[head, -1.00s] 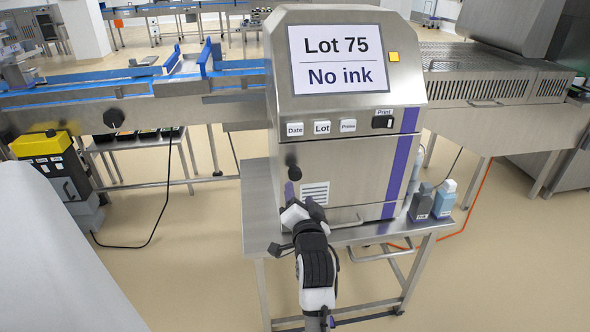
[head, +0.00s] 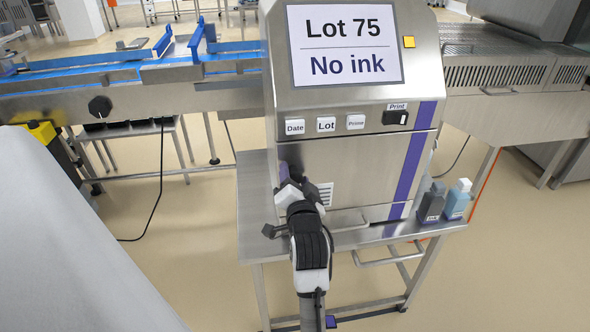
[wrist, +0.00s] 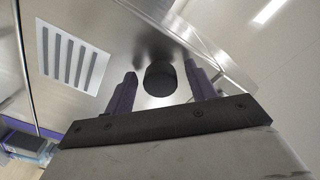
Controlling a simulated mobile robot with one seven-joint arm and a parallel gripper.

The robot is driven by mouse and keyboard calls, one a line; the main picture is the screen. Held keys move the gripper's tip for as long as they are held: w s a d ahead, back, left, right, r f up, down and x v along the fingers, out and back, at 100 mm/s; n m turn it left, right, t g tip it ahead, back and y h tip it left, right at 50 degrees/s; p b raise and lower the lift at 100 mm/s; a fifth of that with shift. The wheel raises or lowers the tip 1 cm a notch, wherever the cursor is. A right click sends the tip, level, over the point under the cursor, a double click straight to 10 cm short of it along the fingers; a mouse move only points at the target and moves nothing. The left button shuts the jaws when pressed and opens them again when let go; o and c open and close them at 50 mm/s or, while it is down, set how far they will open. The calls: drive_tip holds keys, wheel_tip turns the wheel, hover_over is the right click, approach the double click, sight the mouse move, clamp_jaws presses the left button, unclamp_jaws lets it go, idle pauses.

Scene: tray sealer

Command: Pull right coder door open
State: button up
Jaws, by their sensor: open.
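The coder (head: 360,110) is a steel cabinet whose screen reads "Lot 75, No ink". A black round knob (wrist: 160,79) shows in the wrist view beside a slotted vent (wrist: 72,58). My gripper (wrist: 160,72) is open, its two purple fingers on either side of the knob and apart from it. In the head view my gripper (head: 287,173) is at the door's left side and hides the knob.
The coder stands on a steel table (head: 252,225). A dark ink bottle (head: 431,205) and a blue bottle (head: 457,203) stand at its right. A conveyor (head: 130,92) runs behind to the left. A large pale surface (head: 60,240) fills the lower left.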

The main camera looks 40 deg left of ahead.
drive_tip(key=shift+w+a, duration=0.25)
drive_tip(key=shift+a, duration=0.05)
clamp_jaws()
idle(0.3)
drive_tip(key=shift+s+d, duration=0.1)
drive_tip(key=shift+d, duration=0.1)
